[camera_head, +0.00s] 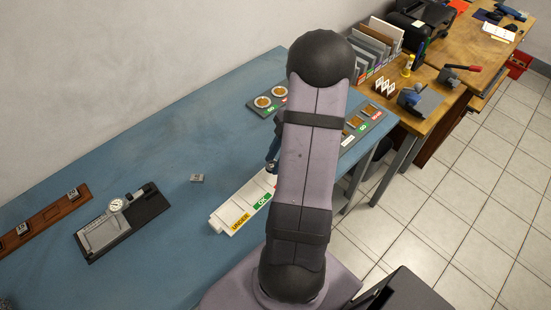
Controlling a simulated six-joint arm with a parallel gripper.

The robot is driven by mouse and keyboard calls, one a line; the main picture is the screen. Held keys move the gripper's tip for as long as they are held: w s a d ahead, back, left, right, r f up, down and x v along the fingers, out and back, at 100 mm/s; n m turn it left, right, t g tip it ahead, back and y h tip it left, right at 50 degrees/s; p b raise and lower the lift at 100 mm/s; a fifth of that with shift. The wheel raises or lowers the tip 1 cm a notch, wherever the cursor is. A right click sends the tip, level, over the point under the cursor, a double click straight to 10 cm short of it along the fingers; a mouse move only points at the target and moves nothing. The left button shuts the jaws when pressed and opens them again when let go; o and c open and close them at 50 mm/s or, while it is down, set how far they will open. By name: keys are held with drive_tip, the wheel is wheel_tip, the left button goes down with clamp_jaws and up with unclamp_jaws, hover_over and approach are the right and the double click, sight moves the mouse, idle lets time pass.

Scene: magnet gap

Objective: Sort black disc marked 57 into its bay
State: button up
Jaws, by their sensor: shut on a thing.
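A white sorting tray (224,219) lies on the blue bench, partly behind my arm. Its near bay has a yellow UNDER label (240,221), and the one beside it has a green OK label (263,201). The rest of the tray is covered by my arm. Only a small part of my gripper (271,167) shows, at the left edge of my arm, over the far part of the tray. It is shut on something. My arm hides most of the fingers, and I cannot make out the black disc or its number 57.
A dial gauge on a dark base (150,208) and a wooden rack (46,220) with small marked blocks stand at left. A small grey block (197,178) lies alone. Two panels with round and brown pieces (262,108) (372,112) lie beyond. The bench between is clear.

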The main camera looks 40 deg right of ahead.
drive_tip(key=shift+f+b, duration=1.05)
drive_tip(key=shift+f, duration=0.35)
drive_tip(key=shift+f, duration=0.1)
drive_tip(key=o, duration=1.2)
drive_tip(key=shift+o, duration=0.2)
drive_tip(key=shift+c, duration=0.9)
drive_tip(key=c, duration=0.3)
drive_tip(key=shift+r+p, duration=1.2)
drive_tip(key=shift+r, duration=1.05)
